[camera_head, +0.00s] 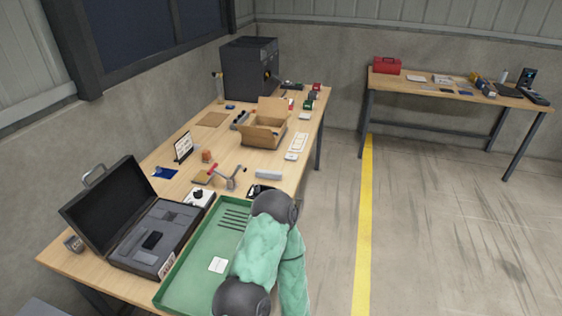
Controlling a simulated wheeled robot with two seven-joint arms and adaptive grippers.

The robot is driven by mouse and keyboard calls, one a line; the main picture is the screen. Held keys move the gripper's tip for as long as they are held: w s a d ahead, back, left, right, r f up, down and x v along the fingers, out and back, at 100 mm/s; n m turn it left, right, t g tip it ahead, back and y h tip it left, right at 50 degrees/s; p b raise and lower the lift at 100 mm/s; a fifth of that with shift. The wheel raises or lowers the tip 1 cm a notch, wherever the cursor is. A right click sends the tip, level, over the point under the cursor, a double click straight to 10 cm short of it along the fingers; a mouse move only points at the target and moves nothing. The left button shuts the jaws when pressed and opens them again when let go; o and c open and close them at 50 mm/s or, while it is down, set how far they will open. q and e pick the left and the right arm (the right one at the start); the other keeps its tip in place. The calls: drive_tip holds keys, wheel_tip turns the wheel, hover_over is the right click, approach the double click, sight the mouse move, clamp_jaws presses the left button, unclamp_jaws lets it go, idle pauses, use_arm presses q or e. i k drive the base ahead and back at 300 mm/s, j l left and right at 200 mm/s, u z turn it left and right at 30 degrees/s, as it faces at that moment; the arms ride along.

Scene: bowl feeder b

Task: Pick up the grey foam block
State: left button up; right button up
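A light grey block (268,175), long and low, lies flat on the wooden workbench near its right edge. It looks like the grey foam block. One of my arms, with green covers and dark joints, reaches up from the bottom of the picture over the green tray. Its upper joint is below the block in the picture, apart from it.
The green tray (180,284) holds several dark rods and a white card. Left of it is an open black case (117,266). A cardboard box (262,138) stands behind the block. Clamp-like tool (231,181) lies left.

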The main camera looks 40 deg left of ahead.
sight(259, 173)
drive_tip(key=i+j, duration=0.1)
drive_tip(key=i, duration=0.55)
drive_tip(key=i+j, duration=0.15)
drive_tip(key=i, duration=0.55)
drive_tip(key=i+j, duration=0.1)
drive_tip(key=i, duration=0.55)
drive_tip(key=i+u, duration=0.3)
drive_tip(key=u, duration=0.15)
drive_tip(key=i+l+u, duration=0.15)
drive_tip(key=i+u, duration=0.25)
drive_tip(key=i+l+u, duration=0.15)
drive_tip(key=u, duration=0.3)
